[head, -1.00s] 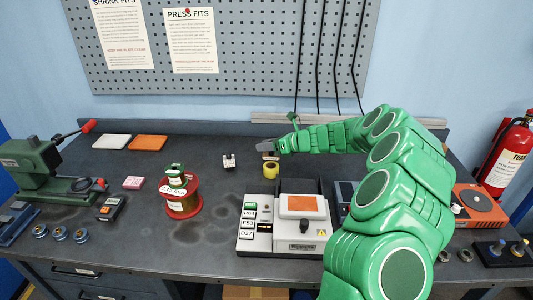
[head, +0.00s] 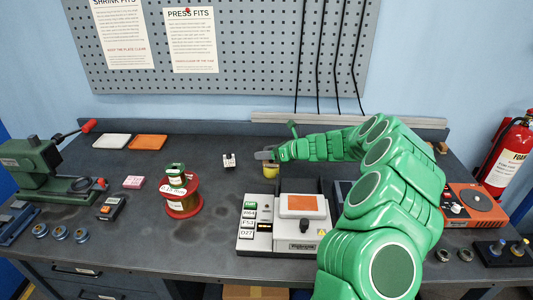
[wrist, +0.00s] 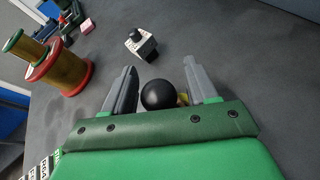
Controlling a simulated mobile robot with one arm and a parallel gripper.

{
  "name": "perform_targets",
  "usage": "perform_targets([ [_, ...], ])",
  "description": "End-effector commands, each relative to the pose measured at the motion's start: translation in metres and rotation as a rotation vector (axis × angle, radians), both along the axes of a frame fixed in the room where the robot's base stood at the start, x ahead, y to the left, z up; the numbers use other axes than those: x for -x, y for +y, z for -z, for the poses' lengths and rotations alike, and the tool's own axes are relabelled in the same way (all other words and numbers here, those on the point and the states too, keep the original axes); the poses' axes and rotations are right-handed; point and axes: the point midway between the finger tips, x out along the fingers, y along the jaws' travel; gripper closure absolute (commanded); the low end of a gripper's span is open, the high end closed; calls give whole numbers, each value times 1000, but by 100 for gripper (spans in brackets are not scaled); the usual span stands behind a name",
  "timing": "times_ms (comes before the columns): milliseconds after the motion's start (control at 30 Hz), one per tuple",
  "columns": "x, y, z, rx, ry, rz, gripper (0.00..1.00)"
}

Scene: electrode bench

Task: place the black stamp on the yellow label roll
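The black stamp shows in the wrist view as a round black knob (wrist: 158,95) between my fingers; its lower part is hidden. A little of the yellow label roll (wrist: 183,99) shows beside the knob. In the head view the yellow label roll (head: 270,171) stands on the bench right under my gripper (head: 264,155), which hides the stamp there. My gripper (wrist: 165,92) looks open in the wrist view, with a finger on each side of the knob and narrow gaps to it. Whether the stamp rests squarely on the roll is hidden.
A small white block with a black top (head: 229,161) stands left of the roll. A red and green spool stack (head: 182,198) is farther left. A grey machine with an orange square (head: 302,206) stands in front. The bench behind the spools is fairly clear.

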Motion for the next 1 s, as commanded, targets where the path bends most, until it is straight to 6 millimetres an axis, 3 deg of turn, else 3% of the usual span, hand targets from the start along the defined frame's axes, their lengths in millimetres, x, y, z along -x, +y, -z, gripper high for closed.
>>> perform_targets([
  [200, 0, -1, -3, -1, 0, 0, 43],
  [367, 4, -13, -9, -3, 0, 2, 43],
  [1000, 34, -89, -41, 1, -2, 3, 43],
])
